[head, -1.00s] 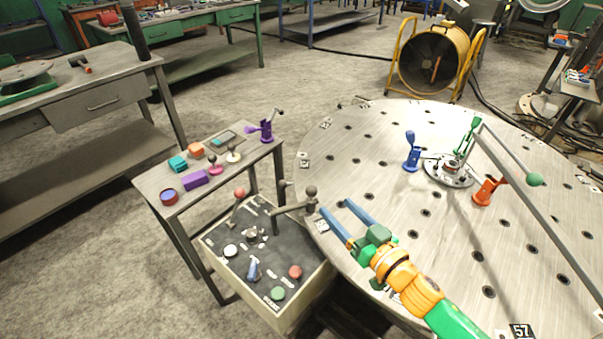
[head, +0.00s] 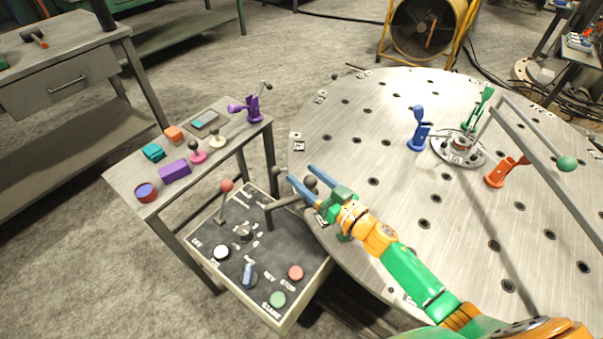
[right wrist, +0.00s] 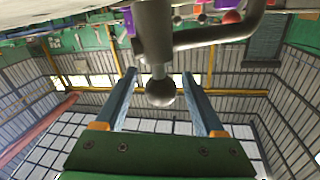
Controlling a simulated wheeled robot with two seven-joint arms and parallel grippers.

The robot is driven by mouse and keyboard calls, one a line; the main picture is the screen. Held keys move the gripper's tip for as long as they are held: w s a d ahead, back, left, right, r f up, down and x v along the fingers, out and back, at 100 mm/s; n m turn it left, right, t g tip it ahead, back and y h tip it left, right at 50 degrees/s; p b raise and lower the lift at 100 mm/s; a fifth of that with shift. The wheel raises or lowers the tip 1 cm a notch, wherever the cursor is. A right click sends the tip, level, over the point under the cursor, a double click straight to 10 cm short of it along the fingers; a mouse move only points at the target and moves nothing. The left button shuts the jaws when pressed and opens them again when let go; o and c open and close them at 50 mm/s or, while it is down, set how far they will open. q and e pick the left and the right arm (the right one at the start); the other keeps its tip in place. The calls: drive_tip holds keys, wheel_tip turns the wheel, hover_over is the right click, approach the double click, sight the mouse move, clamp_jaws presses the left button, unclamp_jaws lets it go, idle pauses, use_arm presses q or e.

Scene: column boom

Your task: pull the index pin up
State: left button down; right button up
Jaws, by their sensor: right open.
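A grey bent bar (head: 287,205) with a dark ball knob (head: 310,182) stands at the left edge of the round steel table; I take it for the index pin and its handle. My right gripper (head: 296,174) is open, its two blue fingers pointing left and up at the knob. In the right wrist view a grey ball knob (right wrist: 160,92) on a thick rod shows between the open fingers (right wrist: 159,74), with a gap on each side. I cannot tell its exact depth between them. The foot of the pin is hidden. My left gripper is not in view.
A control box (head: 235,262) with buttons and a red-knobbed lever (head: 227,186) stands close below the gripper. A side table (head: 125,178) holds small coloured things. Blue (head: 418,135) and orange (head: 503,172) clamps stand on the round table (head: 350,130).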

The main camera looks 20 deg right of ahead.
drive_tip(key=shift+x, duration=0.9)
clamp_jaws()
idle(0.8)
drive_tip(key=shift+r, duration=0.15)
